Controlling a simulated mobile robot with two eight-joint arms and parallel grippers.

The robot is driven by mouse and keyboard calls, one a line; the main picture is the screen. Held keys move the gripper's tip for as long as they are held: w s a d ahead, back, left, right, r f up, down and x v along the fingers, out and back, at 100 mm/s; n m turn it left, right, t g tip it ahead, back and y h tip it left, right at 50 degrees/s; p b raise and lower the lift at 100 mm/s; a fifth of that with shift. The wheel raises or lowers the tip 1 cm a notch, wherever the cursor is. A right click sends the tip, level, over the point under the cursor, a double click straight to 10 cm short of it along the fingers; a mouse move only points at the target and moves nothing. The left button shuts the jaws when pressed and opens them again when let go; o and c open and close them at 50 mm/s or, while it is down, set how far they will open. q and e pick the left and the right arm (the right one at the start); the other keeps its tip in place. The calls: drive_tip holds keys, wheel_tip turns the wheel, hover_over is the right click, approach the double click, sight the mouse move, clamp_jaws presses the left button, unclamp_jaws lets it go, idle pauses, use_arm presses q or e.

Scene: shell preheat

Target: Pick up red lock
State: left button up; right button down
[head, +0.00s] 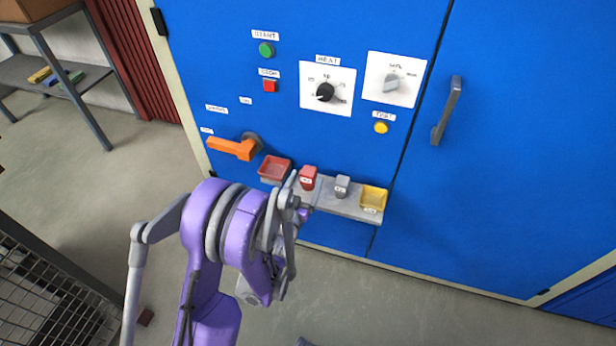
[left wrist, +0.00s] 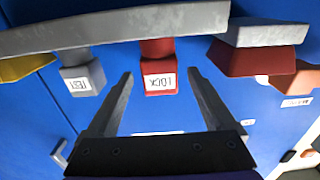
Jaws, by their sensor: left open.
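The red lock (head: 308,178) is a small red block with a white label, on the grey shelf (head: 341,204) on the blue cabinet front. It stands between a red tray (head: 274,168) and a grey tag-like block (head: 342,186). In the left wrist view, which looks upside down, the red lock (left wrist: 160,84) appears centred between the two fingers of my left gripper (left wrist: 160,73). The fingers are open and apart from it, with blue showing on both sides. In the head view my purple left arm mostly hides this gripper. My right gripper is not in view.
An orange handle (head: 232,148) sticks out left of the shelf. Knobs and buttons are above, and a door handle (head: 447,110) is at right. The floor below the shelf is mostly clear.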

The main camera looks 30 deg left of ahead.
use_arm(q)
drive_tip(key=shift+x, duration=1.35)
clamp_jaws()
